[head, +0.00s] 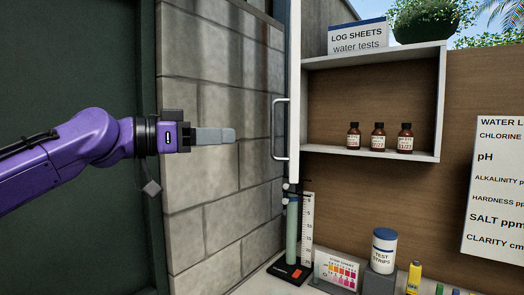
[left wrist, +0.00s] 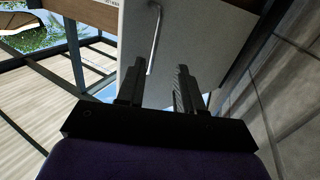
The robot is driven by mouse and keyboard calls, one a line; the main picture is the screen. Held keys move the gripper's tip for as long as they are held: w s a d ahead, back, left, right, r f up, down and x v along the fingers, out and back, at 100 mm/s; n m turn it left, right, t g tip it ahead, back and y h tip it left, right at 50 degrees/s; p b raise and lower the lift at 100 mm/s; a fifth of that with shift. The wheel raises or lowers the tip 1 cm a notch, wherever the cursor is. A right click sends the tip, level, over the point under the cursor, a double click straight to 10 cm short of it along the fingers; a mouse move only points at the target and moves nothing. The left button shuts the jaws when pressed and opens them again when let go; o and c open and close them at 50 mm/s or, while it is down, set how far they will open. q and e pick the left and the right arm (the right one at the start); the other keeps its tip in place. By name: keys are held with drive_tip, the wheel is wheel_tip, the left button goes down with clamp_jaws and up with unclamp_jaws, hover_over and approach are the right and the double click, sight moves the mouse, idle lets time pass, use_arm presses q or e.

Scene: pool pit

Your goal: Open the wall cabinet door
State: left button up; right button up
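The wall cabinet (head: 372,52) is at the right of the head view, with its inside exposed. Its white door (head: 294,75) stands swung out and shows nearly edge-on at the cabinet's left side. The door's grey bar handle (head: 276,128) is on the left face. My left gripper (head: 232,136) is left of the handle, pointing at it, with a visible gap between. In the left wrist view its fingers (left wrist: 158,72) are apart and empty; the door face (left wrist: 205,45) and handle (left wrist: 155,40) lie beyond them. My right gripper is in neither view.
Three brown bottles (head: 378,137) stand on the cabinet's bottom shelf. Below are a green tube on a stand (head: 292,235), a colour chart (head: 337,270) and a test strip jar (head: 384,250). A block wall (head: 205,200) is behind my left gripper.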

sight(285, 100)
use_arm(q)
drive_tip(key=r+p+x, duration=0.2)
drive_tip(key=p+x, duration=0.2)
drive_tip(key=x, duration=0.5)
drive_tip(key=shift+d+m, duration=0.3)
drive_tip(key=shift+d, duration=0.1)
drive_tip(key=shift+f, duration=0.1)
clamp_jaws()
drive_tip(key=shift+s, duration=0.1)
drive_tip(key=shift+a, duration=0.1)
idle(0.6)
